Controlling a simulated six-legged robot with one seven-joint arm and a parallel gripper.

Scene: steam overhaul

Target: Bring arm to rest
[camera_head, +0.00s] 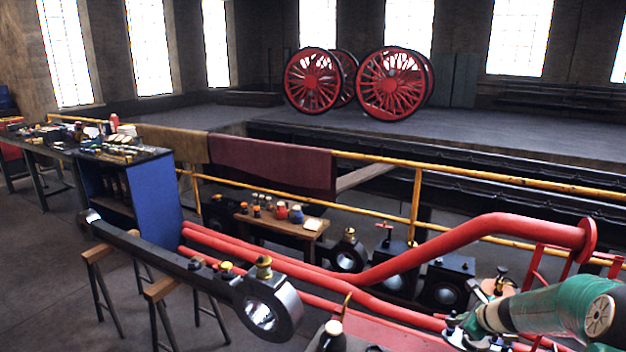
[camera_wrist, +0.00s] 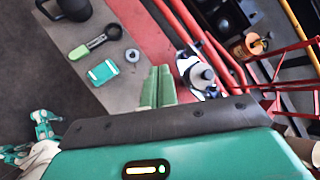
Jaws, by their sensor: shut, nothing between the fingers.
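My gripper (camera_wrist: 158,85) shows in the wrist view as two pale green fingers side by side, shut with nothing between them. It points over the border between a grey surface (camera_wrist: 135,80) and a red surface (camera_wrist: 152,25). I cannot tell how high it is above them. In the head view my green arm (camera_head: 550,312) is low at the right edge, above the red pipes. My fingers cannot be made out there.
A green-handled tool (camera_wrist: 84,46), a teal box (camera_wrist: 103,72) and a small grey ring (camera_wrist: 132,55) lie on the grey surface. Red pipes (camera_head: 400,262) and a yellow railing (camera_head: 480,184) run nearby. A dark rod (camera_head: 180,267) rests on wooden trestles (camera_head: 160,290). Floor at left is partly clear.

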